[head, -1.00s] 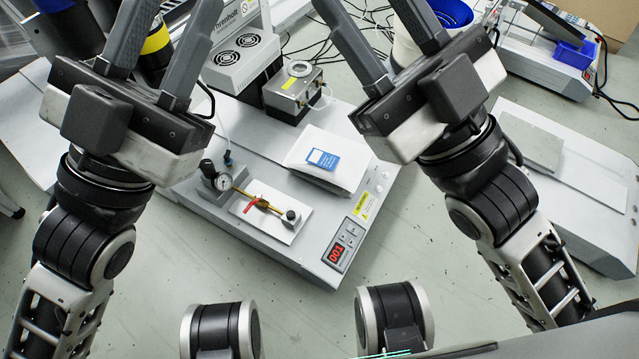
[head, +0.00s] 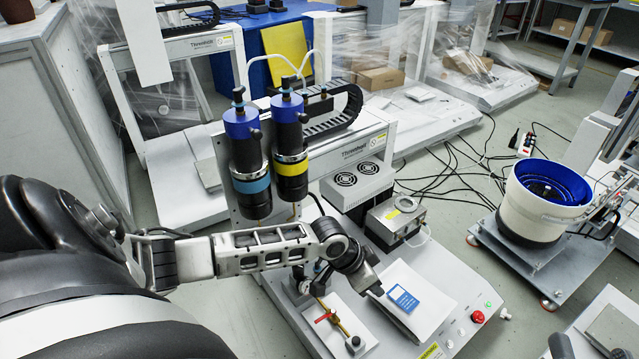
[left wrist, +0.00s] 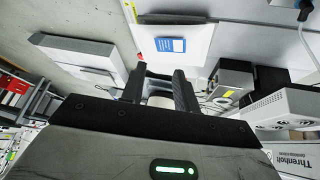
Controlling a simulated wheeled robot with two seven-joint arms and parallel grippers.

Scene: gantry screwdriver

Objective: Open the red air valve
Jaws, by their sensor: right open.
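The red air valve (head: 322,318) is a small red lever on a brass pipe, on a white plate (head: 357,345) at the bottom of the head view. The lever appears to lie across the pipe. My left gripper (head: 388,302) is to the right of the valve and above it, over the machine bed near a white block with a blue label (head: 404,298). In the left wrist view its two fingers (left wrist: 160,88) stand apart with nothing between them. The valve is not clear there.
Two screwdriver cylinders (head: 290,150) hang from the gantry behind my left arm. A grey metal box (head: 395,219) and a white vented unit (head: 357,185) stand behind the block. A red button (head: 478,317) is at the bed's right. A blue-lined bowl feeder (head: 545,200) stands right.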

